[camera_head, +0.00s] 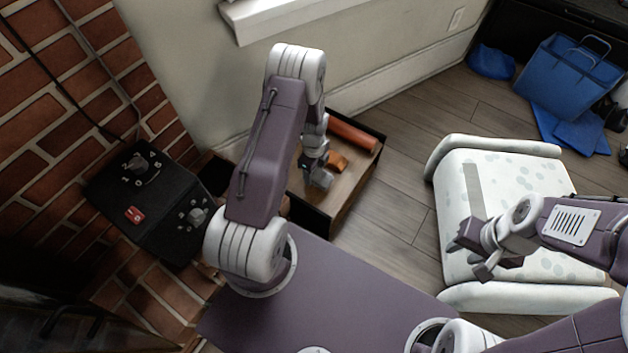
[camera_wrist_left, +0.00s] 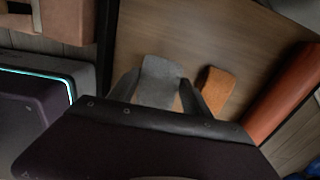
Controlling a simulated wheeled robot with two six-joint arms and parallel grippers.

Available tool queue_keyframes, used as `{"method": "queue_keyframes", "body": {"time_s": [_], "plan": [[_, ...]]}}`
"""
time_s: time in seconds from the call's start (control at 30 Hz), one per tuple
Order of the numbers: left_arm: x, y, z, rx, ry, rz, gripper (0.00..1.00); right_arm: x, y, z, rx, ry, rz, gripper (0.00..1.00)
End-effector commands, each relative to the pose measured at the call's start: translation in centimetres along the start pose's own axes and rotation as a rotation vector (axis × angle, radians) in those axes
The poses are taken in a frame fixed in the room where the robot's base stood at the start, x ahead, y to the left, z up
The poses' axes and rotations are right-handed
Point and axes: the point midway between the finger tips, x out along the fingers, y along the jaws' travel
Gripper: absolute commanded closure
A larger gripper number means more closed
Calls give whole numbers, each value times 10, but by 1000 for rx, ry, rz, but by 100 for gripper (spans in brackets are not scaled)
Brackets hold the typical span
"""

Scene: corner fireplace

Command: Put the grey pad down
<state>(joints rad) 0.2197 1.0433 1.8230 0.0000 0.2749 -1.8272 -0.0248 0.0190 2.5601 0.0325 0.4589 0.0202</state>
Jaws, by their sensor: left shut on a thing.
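The grey pad (camera_wrist_left: 162,78) is between the two fingers of my left gripper (camera_wrist_left: 158,92) in the left wrist view. This gripper is shut on it, over the wooden floor of a dark-walled box (camera_wrist_left: 200,35). In the head view my left gripper (camera_head: 316,172) reaches down into the same box (camera_head: 352,198), and the pad (camera_head: 322,178) shows small at its tip. I cannot tell whether the pad touches the box floor. My right gripper (camera_head: 472,258) is open and empty above the pale spotted armchair.
An orange block (camera_head: 337,161) lies close beside the pad in the box. A red-orange cylinder (camera_head: 353,134) lies along the box's far side. A black panel (camera_head: 150,205) with knobs is at left by the brick wall. The pale armchair (camera_head: 520,175) stands at right.

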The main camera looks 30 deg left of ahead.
Motion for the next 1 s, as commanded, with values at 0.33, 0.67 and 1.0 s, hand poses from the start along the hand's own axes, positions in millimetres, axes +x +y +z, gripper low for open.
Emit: {"method": "queue_keyframes", "body": {"time_s": [0.33,0.67,1.0], "plan": [[38,0,0,0,0,1,76,26,0,3,0,0,0,64],[37,0,0,0,0,-1,35,24,0,2,0,0,0,64],[37,0,0,0,0,0,22,24,0,2,0,0,0,64]]}}
